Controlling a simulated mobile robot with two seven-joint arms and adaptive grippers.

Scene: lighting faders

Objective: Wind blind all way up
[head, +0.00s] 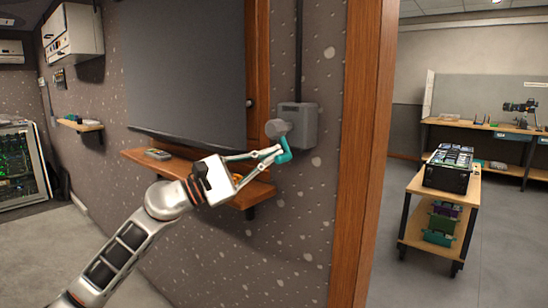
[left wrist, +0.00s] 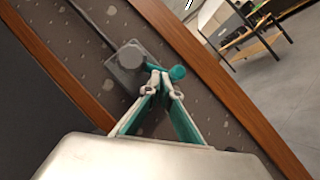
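The dark blind (head: 185,70) hangs down over the wooden-framed window, its bottom bar (head: 190,138) just above the shelf. Right of the window, a grey winder box (head: 305,122) with a round hub is fixed to the wall. It also shows in the left wrist view (left wrist: 122,72). A teal crank handle (head: 284,157) hangs below the hub; its rounded end (left wrist: 177,72) shows in the left wrist view. My left gripper (head: 277,152) has its fingertips (left wrist: 160,75) close together at the handle and appears shut on it. My right gripper is not in view.
A wooden shelf (head: 180,165) with small items juts out below the blind, close to my left arm. A wooden door frame (head: 364,150) stands right of the winder. Beyond it are a cart (head: 412,235) and a workbench (head: 500,132).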

